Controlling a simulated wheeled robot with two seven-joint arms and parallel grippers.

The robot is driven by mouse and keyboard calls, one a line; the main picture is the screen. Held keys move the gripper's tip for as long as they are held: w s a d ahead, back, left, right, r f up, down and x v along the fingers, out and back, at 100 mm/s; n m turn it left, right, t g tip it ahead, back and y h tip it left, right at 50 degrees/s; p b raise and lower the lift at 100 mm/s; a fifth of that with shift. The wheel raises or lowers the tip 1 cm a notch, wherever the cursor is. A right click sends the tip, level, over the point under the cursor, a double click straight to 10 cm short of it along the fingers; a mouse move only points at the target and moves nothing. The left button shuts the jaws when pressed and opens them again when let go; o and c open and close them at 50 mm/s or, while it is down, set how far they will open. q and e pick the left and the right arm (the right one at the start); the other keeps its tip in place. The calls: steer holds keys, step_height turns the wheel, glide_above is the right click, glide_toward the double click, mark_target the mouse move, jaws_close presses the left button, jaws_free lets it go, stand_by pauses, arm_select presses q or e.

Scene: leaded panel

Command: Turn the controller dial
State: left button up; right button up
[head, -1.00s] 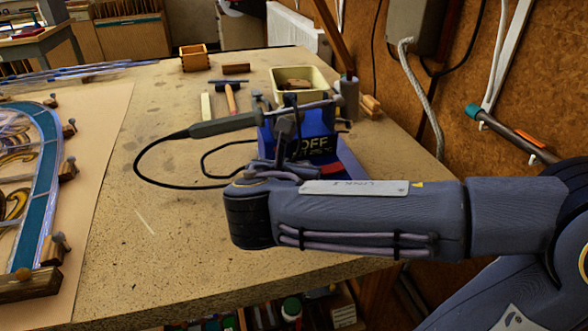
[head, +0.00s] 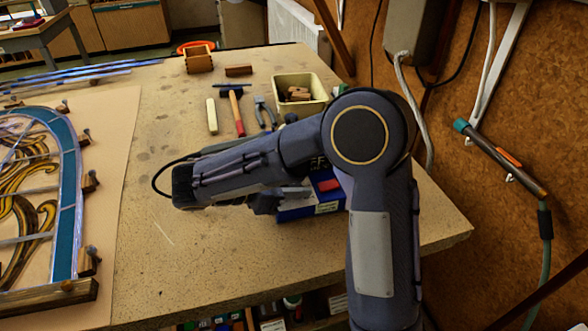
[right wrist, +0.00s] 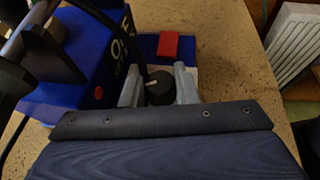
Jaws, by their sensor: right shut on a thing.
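The controller is a blue box (head: 325,200) on the bench in the head view, mostly hidden behind my right arm. In the right wrist view its blue housing (right wrist: 95,55) carries white lettering, partly covered by dark parts in front. The dial, a black knob with a pale pointer line (right wrist: 159,91), sits low on the controller's face. My right gripper (right wrist: 158,86) has one grey finger on each side of the dial and is shut on it. In the head view the right gripper (head: 288,196) is partly covered by my arm. My left gripper is not in view.
A red block (right wrist: 168,46) is on the controller beside the dial. A cream tray (head: 312,82), hammer (head: 237,115) and pliers (head: 264,112) lie behind. A leaded panel (head: 65,190) fills the left. The front middle of the bench (head: 190,270) is clear.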

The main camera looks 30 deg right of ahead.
steer(key=shift+m+g+y+p, duration=0.3)
steer(key=shift+m+g+p, duration=0.8)
steer(key=shift+g+p, duration=0.2)
steer(key=o, duration=1)
steer(key=shift+d, duration=0.1)
steer(key=p+v, duration=0.1)
steer(key=v, duration=0.5)
steer(key=shift+a+r+p, duration=0.15)
steer(key=shift+a+p, duration=0.1)
steer(key=shift+p, duration=0.1)
steer(key=shift+w+a+r, duration=0.15)
steer(key=shift+w+a, duration=0.05)
steer(key=shift+a, duration=0.45)
